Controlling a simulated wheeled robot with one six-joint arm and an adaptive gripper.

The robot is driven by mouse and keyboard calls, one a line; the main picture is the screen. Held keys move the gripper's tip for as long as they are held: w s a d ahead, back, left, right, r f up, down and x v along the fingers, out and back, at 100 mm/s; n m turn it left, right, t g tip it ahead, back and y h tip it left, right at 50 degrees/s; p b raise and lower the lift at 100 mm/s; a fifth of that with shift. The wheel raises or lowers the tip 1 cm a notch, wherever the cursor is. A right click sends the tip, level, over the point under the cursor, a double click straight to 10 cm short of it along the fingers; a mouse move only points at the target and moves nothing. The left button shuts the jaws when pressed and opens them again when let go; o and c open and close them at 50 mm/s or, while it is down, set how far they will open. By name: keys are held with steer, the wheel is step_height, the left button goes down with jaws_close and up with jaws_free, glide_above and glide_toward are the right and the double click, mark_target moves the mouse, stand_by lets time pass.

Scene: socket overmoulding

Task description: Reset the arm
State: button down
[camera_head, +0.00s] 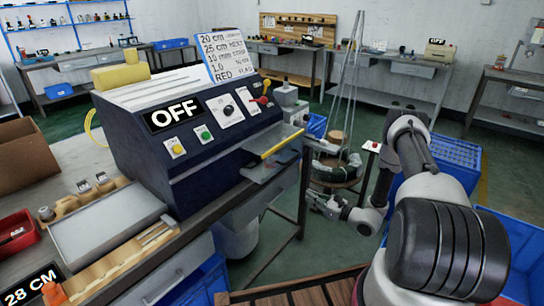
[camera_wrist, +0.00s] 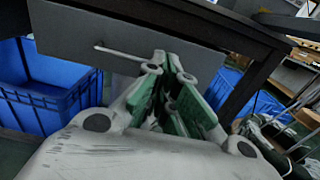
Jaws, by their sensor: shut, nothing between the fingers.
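My arm (camera_head: 418,160) is folded at the right of the head view. My gripper (camera_head: 318,201) is low, beside the right end of the workbench and below its top. In the wrist view my gripper (camera_wrist: 169,72) has its green-padded fingers together, with nothing held between them. Beyond the fingers is a grey drawer front (camera_wrist: 70,38) with a bar handle, under a dark bench top. I cannot tell whether the fingertips touch it.
A dark blue machine (camera_head: 200,125) marked OFF stands on the bench, a yellow-edged tray at its right. A blue bin (camera_wrist: 30,95) is left in the wrist view. A round stand with a coil (camera_head: 333,172) is behind my gripper. Blue crates (camera_head: 452,152) flank my arm.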

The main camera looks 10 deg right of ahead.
steer(key=s+a+f+n+g+y, duration=0.2)
steer(key=s+a+f+g, duration=0.15)
steer(key=s, duration=0.45)
steer(key=s+a+r+n+g+y, duration=0.1)
steer(key=s+a+r+n+g, duration=0.1)
steer(key=s+r+n+g, duration=0.5)
steer(key=s+d+r+n+g+h, duration=0.25)
steer(key=s+r+n+h, duration=0.2)
steer(key=r, duration=0.45)
steer(key=s+d+r+n+g+h, duration=0.25)
steer(key=s+d+r+n, duration=0.2)
steer(key=r, duration=0.45)
steer(key=s+d+r+n+g+h, duration=0.2)
steer(key=s+r+n+h, duration=0.3)
steer(key=r, duration=0.4)
steer(key=s+r+n+t+h, duration=0.1)
steer(key=s+r+n+t, duration=0.1)
steer(key=r, duration=0.5)
steer(key=s+a+r+n+t+h, duration=0.1)
steer(key=s+r+n+t, duration=0.2)
steer(key=r+t, duration=0.3)
steer(key=v, duration=0.3)
steer(key=shift+a, duration=0.3)
